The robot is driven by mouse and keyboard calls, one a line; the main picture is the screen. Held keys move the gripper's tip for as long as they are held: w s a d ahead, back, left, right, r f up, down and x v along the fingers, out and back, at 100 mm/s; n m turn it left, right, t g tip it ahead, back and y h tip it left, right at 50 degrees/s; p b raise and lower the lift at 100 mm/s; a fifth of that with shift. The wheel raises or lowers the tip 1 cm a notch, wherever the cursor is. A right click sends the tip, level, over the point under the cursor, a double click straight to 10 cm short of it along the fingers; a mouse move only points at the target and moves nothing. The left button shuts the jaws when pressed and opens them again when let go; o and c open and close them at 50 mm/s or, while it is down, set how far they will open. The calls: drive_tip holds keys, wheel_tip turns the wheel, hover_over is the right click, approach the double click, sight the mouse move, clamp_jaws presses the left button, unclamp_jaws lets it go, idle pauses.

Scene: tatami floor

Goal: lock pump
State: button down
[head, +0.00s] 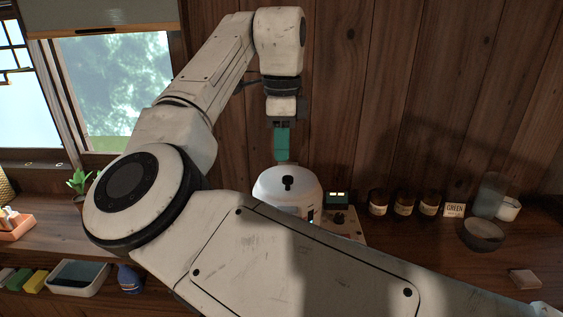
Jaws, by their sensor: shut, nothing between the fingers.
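The pump (287,188) is a white, rounded pot-like body with a dark keyhole-shaped mark or knob on its top. It stands on the wooden counter near the middle of the head view, and its lower part is hidden by my arm. My gripper (282,158) points straight down just above the pump's top, with teal fingers shut and nothing between them. The fingertips look close to the back of the top; I cannot tell whether they touch it.
A control box (341,219) with a knob and small lit display stands right of the pump. Brown jars (404,203), a "GREEN" card (454,210), a glass (490,195) and a dark bowl (483,235) stand further right. A plant (79,181) is at left. A wooden wall is behind.

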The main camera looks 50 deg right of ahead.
wheel_tip(320, 180, down, 12)
drive_tip(key=shift+f+p, duration=0.2)
drive_tip(key=shift+p, duration=0.3)
